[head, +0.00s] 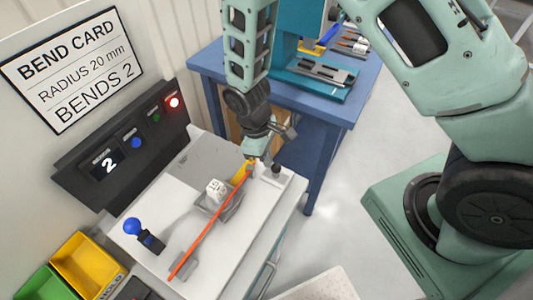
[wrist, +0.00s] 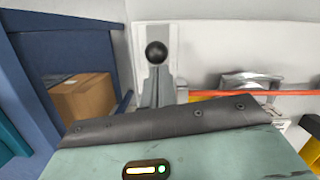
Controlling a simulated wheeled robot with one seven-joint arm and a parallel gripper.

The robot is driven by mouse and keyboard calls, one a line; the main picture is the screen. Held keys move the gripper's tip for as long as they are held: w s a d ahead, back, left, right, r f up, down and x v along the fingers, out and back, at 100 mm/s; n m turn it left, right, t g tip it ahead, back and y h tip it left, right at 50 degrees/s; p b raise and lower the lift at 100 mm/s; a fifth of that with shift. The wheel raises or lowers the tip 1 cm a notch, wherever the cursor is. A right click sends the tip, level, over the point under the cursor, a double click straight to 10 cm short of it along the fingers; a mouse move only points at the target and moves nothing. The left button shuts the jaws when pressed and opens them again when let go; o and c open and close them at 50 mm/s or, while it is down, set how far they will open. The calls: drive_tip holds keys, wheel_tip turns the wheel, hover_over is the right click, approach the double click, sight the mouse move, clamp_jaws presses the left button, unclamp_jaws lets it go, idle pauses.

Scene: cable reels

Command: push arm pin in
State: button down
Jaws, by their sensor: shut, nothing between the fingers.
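A pin with a black ball knob (head: 276,169), which I take to be the arm pin, stands upright near the bench's right end. In the wrist view the black knob (wrist: 156,52) is straight ahead, above a pale plate. My gripper (head: 261,158) is shut and empty, just left of the knob in the head view; I cannot tell whether they touch. A yellow arm (head: 241,173) lies beside it. An orange rod (head: 212,228) runs diagonally across the bench past a white numbered block (head: 215,189).
A blue-knobbed lever (head: 133,226) stands at the bench's front left. A black panel (head: 125,145) shows "2" with a red light lit. A blue table (head: 330,110) with tools stands behind. Open floor lies right of the bench.

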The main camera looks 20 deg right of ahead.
drive_tip(key=shift+f, duration=0.3)
drive_tip(key=b+v, duration=0.3)
drive_tip(key=v, duration=1.4)
drive_tip(key=s+a+r+m+t+y+b, duration=0.1)
drive_tip(key=s+y+b, duration=0.1)
drive_tip(key=s, duration=1.6)
drive_tip(key=shift+s+a+r+m+t+b, duration=0.2)
drive_tip(key=shift+s+m+t+b, duration=0.1)
drive_tip(key=shift+b, duration=0.2)
